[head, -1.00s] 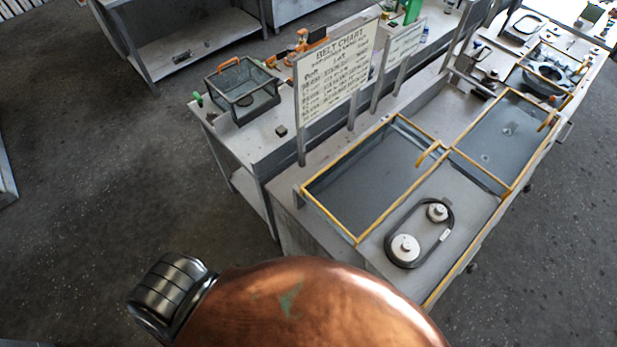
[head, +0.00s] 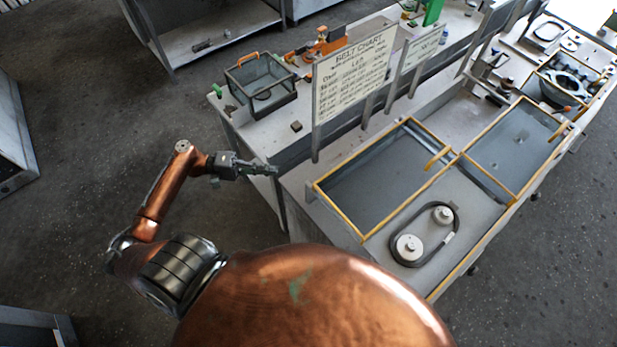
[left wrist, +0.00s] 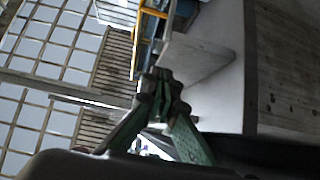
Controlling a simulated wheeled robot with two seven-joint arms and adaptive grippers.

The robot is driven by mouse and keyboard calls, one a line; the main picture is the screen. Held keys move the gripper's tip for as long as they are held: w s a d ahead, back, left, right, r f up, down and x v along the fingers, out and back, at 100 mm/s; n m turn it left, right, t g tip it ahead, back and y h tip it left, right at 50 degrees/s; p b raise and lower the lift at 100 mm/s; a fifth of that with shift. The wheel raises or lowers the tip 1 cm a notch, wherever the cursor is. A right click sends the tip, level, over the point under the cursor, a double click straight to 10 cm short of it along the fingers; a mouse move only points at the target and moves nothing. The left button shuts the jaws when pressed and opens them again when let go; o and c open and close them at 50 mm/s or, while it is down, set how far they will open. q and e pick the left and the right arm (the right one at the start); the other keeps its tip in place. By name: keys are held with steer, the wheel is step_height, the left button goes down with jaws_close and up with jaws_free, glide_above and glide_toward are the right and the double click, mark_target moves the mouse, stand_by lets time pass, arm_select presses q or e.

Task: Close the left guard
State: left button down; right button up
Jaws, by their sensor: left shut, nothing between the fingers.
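The left guard (head: 335,205) is a yellow-framed grey panel on the near bench, set back toward the chart signs. A yellow handle (head: 437,158) stands at its right side. In front of it the bay is uncovered, showing a black belt (head: 397,222) around two pale pulleys (head: 408,247). My left gripper (head: 272,171) is shut and empty, left of the bench and apart from the guard. In the left wrist view its green fingertips (left wrist: 160,88) meet, with a yellow frame edge (left wrist: 137,40) beyond them. My right gripper is not in view.
A second yellow-framed guard (head: 515,145) lies over the bay to the right. The belt chart sign (head: 352,80) stands behind the left guard. Open floor lies left of the bench.

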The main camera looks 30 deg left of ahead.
mark_target(310, 184)
arm_select(q)
steer(key=shift+m+h, duration=0.3)
steer(key=w+d+p, duration=0.1)
steer(key=d, duration=0.3)
steer(key=w+d+r+p, duration=0.1)
steer(key=d, duration=0.3)
steer(key=w+d+r+p, duration=0.1)
steer(key=d+p, duration=0.1)
steer(key=d, duration=0.2)
steer(key=shift+d+r, duration=0.25)
steer(key=shift+d, duration=0.05)
steer(key=shift+s+d+f, duration=0.1)
steer(key=shift+s+d, duration=0.05)
steer(key=shift+d, duration=0.25)
